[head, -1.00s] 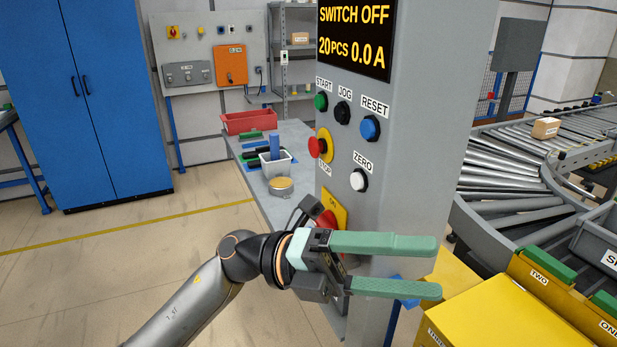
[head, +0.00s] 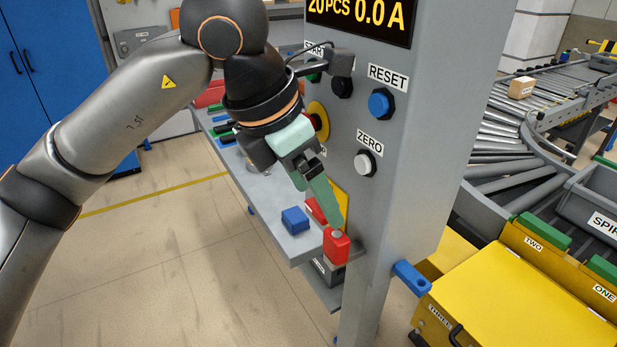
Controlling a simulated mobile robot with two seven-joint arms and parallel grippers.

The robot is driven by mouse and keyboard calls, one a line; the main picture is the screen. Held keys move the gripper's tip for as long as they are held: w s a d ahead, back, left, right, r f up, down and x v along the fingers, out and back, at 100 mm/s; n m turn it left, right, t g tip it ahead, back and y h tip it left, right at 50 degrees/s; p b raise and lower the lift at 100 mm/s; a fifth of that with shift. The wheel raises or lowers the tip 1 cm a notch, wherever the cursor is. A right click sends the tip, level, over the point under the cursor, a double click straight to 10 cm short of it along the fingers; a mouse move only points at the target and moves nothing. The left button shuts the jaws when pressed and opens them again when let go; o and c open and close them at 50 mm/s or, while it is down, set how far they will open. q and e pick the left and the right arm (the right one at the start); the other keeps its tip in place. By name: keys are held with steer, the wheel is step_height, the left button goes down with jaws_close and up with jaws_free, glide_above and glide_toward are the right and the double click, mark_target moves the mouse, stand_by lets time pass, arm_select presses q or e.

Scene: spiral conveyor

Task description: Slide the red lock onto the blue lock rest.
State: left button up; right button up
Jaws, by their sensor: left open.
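The red lock (head: 336,247) is a small red block at the left front corner of the grey control column, below the yellow switch plate (head: 339,203). A blue rest (head: 411,278) sticks out from the column's lower right side, apart from the lock. My left gripper (head: 332,218) points down in front of the switch plate, its green fingers seen nearly edge-on. It is open, with its fingertips just above or beside the red lock; contact is not clear. The gripper partly hides the plate and a red switch part (head: 315,210). My right gripper is out of view.
A blue block (head: 295,220) sits on the grey side table (head: 270,192) left of the column. The column carries the RESET button (head: 381,103) and ZERO button (head: 364,163). A yellow cart (head: 500,300) and roller conveyor (head: 505,180) stand at right.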

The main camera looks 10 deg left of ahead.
mark_target(336, 235)
arm_select(q)
steer(key=p+x, duration=0.1)
steer(key=x, duration=1)
steer(key=shift+r, duration=0.1)
jaws_close()
stand_by(0.9)
